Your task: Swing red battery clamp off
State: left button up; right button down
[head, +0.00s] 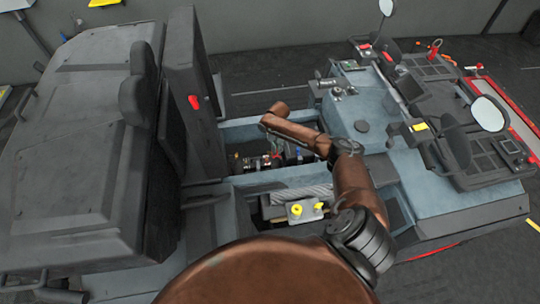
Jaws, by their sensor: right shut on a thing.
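My right arm reaches from the bottom of the head view over an open bay in the machine. Its copper forearm bends down there, and my right gripper (278,154) is small and dark among the parts in the bay. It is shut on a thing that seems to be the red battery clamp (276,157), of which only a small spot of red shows. The forearm covers part of this place, so the clamp's exact angle and whether it touches the battery post cannot be told. My left gripper is not in view.
A raised dark panel with a red handle (194,102) stands left of the bay. A grey block with yellow knobs (304,210) sits in a nearer opening. A blue-grey deck (362,98) and mirrors (488,113) lie to the right. Open floor shows behind.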

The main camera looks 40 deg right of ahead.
jog(key=shift+s+d+r, duration=0.1)
jog(key=shift+s+d, duration=0.4)
jog(key=shift+d, duration=0.35)
jog(key=shift+s+d, duration=0.45)
jog(key=shift+d, duration=0.3)
